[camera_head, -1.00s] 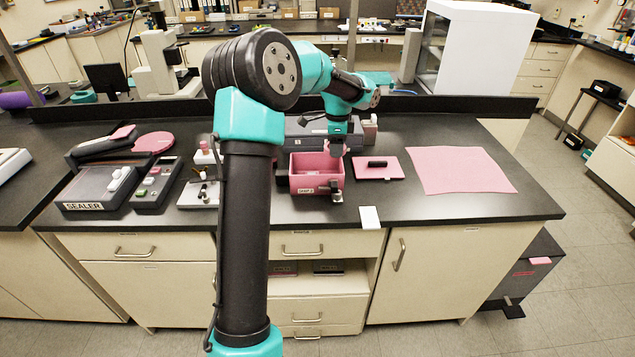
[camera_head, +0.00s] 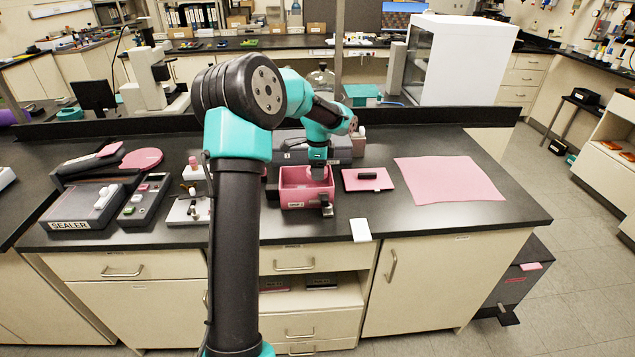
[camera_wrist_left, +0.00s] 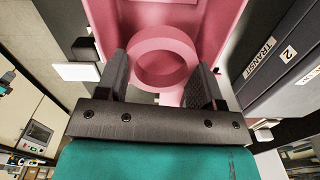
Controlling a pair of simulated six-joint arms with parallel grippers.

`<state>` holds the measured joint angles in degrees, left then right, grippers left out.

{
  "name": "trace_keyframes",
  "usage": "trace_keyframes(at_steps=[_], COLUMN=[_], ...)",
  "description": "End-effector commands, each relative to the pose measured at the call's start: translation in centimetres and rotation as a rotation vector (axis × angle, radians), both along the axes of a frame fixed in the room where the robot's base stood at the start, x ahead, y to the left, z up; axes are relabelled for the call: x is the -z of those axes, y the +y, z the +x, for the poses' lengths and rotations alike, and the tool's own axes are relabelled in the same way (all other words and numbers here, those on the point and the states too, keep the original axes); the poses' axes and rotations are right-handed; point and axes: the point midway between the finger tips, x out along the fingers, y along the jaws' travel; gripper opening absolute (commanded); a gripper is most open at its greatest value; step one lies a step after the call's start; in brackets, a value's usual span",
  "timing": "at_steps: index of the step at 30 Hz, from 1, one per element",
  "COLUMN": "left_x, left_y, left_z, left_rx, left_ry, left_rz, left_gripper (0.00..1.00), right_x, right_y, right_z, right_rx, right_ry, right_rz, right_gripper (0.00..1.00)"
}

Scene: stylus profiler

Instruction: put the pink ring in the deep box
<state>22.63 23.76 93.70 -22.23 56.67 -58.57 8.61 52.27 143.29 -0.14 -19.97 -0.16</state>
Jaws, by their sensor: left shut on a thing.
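My left gripper (camera_head: 318,170) is at the opening of the open pink box (camera_head: 293,199). In the left wrist view my left gripper (camera_wrist_left: 161,85) is shut on the pink ring (camera_wrist_left: 163,44), with one dark finger on each side of it. The pink box (camera_wrist_left: 222,22) shows around and beyond the ring there. I cannot tell how far the ring is below the rim. The ring is not clearly visible in the head view. My right gripper is not in view.
A small metal fitting (camera_head: 327,207) stands at the box's front right. A pink plate with a black handle (camera_head: 352,184) lies to its right. A dark transit case (camera_wrist_left: 285,60) stands close beside the box. A pink mat (camera_head: 448,180) lies at the right.

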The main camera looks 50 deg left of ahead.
Motion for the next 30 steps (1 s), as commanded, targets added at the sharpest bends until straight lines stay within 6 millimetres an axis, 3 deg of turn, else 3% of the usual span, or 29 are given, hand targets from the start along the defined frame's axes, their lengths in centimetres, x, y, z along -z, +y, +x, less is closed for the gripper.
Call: trace_keyframes(at_steps=[9, 21, 30], left_x=[0.3, 4.9, 5.0], left_y=[0.0, 0.0, 0.0], left_z=[0.0, 0.0, 0.0], left_rx=[0.0, 0.0, 0.0], left_ry=[0.0, 0.0, -0.001], left_rz=[0.0, 0.0, 0.001], left_gripper=[0.19, 0.19, 0.19], right_x=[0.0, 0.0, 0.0], right_y=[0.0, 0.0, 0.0], right_z=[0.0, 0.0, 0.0], right_rx=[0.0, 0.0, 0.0], right_ry=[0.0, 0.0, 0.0], right_rz=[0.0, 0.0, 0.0], right_gripper=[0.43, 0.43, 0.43])
